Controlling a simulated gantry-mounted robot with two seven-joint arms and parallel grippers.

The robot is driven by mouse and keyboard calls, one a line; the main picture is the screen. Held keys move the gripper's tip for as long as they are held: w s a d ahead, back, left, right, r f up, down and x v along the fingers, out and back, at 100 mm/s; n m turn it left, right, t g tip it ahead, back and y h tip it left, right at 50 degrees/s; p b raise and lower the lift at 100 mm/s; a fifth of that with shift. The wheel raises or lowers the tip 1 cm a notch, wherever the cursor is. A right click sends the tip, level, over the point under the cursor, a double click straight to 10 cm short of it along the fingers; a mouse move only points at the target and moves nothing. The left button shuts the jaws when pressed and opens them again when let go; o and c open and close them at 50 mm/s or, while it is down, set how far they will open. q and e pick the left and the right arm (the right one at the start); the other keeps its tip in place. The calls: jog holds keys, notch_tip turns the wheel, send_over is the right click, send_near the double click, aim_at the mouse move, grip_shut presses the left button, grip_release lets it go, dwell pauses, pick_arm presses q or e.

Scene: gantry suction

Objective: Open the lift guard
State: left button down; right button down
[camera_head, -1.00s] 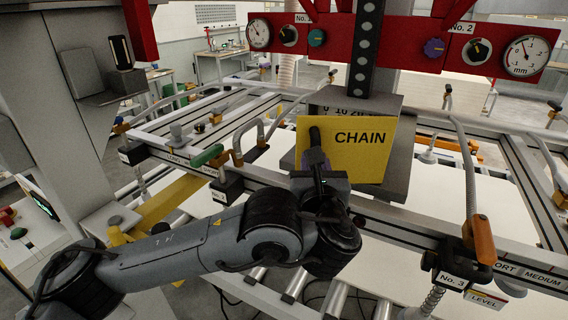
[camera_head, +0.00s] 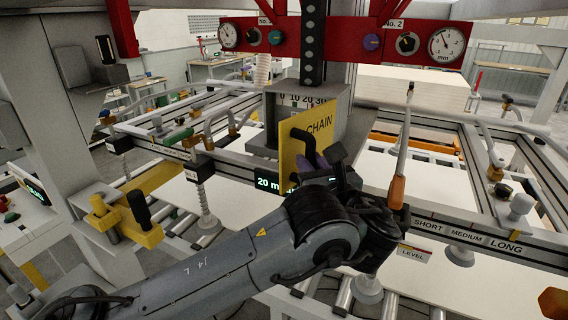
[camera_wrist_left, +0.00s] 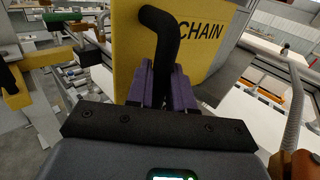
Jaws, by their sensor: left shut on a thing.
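The lift guard is a yellow panel marked CHAIN (camera_head: 290,166), in front of the grey box of the lift column. It stands at an angle to the box, swung partly away from it. A black bent handle (camera_head: 303,141) is on its face. My left gripper (camera_head: 318,164) has its purple fingers shut on that handle. In the left wrist view the handle (camera_wrist_left: 164,40) rises from between the fingers (camera_wrist_left: 165,87), with the yellow guard (camera_wrist_left: 128,55) right behind it. The fingers hide the handle's lower part. My right gripper is not in view.
A red gauge bar (camera_head: 340,40) hangs above. A yellow clamp (camera_head: 125,218) is at left; frame rails and suction cups surround.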

pick_arm(q)
jog(key=shift+s+d+f+n+g+y+p, duration=0.2)
jog(key=shift+d+n+y, duration=0.1)
jog(key=shift+d+y, duration=0.2)
jog(key=shift+s+d+f+n+g+y+p, duration=0.1)
jog(key=shift+d+f+n+g+y+p, duration=0.1)
jog(key=shift+d+n+y, duration=0.25)
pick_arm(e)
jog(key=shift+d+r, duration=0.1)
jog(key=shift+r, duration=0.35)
pick_arm(q)
jog(key=shift+d, duration=0.1)
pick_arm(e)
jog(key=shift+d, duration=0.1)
pick_arm(q)
jog(key=c, duration=1.4)
grip_release()
jog(key=o, duration=0.3)
jog(key=shift+w+r, duration=0.2)
jog(key=shift+w, duration=0.15)
jog(key=shift+s+d+r, duration=0.1)
jog(key=shift+s, duration=0.05)
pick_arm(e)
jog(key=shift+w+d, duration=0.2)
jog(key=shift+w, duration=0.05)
